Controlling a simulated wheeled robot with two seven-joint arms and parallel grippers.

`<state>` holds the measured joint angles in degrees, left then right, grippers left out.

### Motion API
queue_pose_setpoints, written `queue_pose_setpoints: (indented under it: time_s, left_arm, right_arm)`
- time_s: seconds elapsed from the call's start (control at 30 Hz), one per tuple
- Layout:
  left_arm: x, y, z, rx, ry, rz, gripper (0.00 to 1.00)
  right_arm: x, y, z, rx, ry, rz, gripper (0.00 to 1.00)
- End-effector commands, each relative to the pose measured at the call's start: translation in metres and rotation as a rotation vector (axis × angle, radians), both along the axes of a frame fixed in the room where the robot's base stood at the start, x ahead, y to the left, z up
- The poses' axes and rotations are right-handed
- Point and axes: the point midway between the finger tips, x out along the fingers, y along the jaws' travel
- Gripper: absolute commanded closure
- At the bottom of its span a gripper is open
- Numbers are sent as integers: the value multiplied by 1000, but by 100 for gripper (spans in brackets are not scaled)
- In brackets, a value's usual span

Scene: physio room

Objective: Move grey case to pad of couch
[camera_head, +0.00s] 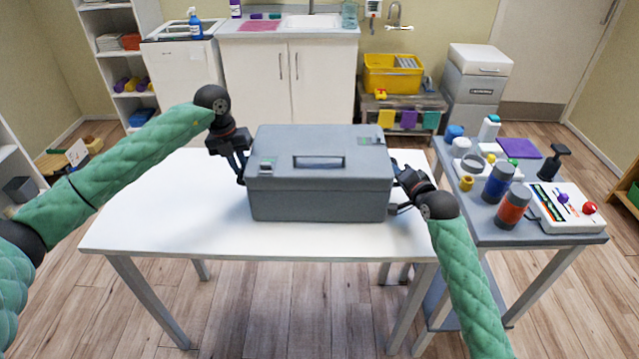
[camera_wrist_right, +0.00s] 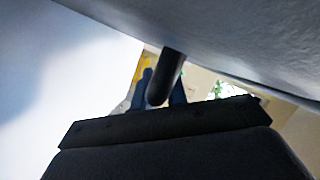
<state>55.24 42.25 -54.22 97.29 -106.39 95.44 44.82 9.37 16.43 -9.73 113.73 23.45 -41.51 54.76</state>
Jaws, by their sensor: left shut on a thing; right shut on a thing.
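The grey case (camera_head: 320,190) is closed, with a dark handle on its lid, over the middle of the white table (camera_head: 160,215). I cannot tell whether its base touches the tabletop. My left gripper (camera_head: 241,170) is shut on the case's left side. My right gripper (camera_head: 398,187) is shut on its right side, partly hidden by its own wrist. In the right wrist view a dark finger (camera_wrist_right: 165,78) lies close to a grey surface, likely the case (camera_wrist_right: 250,40). No couch or pad shows in either view.
A side table (camera_head: 590,238) on the right holds bottles, tubs and a white box with coloured parts. White cabinets (camera_head: 290,85) with a sink stand behind. A yellow bin (camera_head: 375,78) sits on a low rack. The white table is bare around the case.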

Motion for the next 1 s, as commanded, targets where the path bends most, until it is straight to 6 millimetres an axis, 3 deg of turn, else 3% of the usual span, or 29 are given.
queue_pose_setpoints:
  time_s: [0.67,1.0]
  left_arm:
    - [1,2,3,2,-2,3,100]
    - [1,3,19,2,-2,3,100]
  right_arm:
    - [0,-2,2,-2,0,-2,100]
    - [0,-2,18,-2,-1,-3,100]
